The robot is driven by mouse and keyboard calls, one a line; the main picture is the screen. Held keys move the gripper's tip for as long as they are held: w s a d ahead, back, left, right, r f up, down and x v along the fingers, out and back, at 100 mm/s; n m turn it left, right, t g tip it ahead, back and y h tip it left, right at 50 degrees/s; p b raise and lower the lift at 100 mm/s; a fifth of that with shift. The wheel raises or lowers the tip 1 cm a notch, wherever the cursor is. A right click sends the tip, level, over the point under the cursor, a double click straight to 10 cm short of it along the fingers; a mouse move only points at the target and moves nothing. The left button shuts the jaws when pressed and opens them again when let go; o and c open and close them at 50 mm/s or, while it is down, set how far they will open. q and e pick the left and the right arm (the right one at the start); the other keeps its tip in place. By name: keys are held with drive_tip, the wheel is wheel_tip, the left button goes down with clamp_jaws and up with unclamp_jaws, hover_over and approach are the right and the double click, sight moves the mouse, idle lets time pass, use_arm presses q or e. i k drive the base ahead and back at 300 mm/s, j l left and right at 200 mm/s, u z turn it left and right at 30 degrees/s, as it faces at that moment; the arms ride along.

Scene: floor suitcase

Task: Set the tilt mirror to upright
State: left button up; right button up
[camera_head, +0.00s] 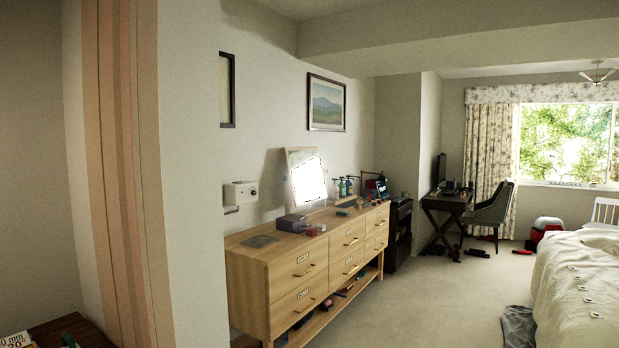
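A tilt mirror (307,179) in a light frame stands on top of a wooden dresser (297,264) against the left wall. Its top leans back toward the wall, so it looks tilted. Bright window light reflects in its glass. The mirror is well ahead of me, across the room. Neither of my grippers shows in the head view.
A dark box (292,223), bottles and small items sit on the dresser near the mirror. A wall edge with a door frame (122,180) stands close on the left. A bed (578,285) is at the right. Carpet (440,300) between dresser and bed is mostly clear.

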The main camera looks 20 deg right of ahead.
sight(304, 164)
drive_tip(key=i+l+z, duration=0.4)
drive_tip(key=i+z, duration=0.2)
drive_tip(key=i, duration=0.25)
drive_tip(key=i+z, duration=0.3)
drive_tip(key=i, duration=0.15)
drive_tip(key=i+l+z, duration=0.1)
drive_tip(key=i+z, duration=0.25)
drive_tip(key=i, duration=0.65)
drive_tip(key=i+j+z, duration=0.15)
drive_tip(key=i+z, duration=0.15)
drive_tip(key=i, duration=0.65)
drive_tip(key=i+u, duration=0.1)
drive_tip(key=i, duration=0.5)
drive_tip(key=i+l+u, duration=0.15)
drive_tip(key=i, duration=0.5)
drive_tip(key=i+l+u, duration=0.1)
drive_tip(key=i, duration=0.5)
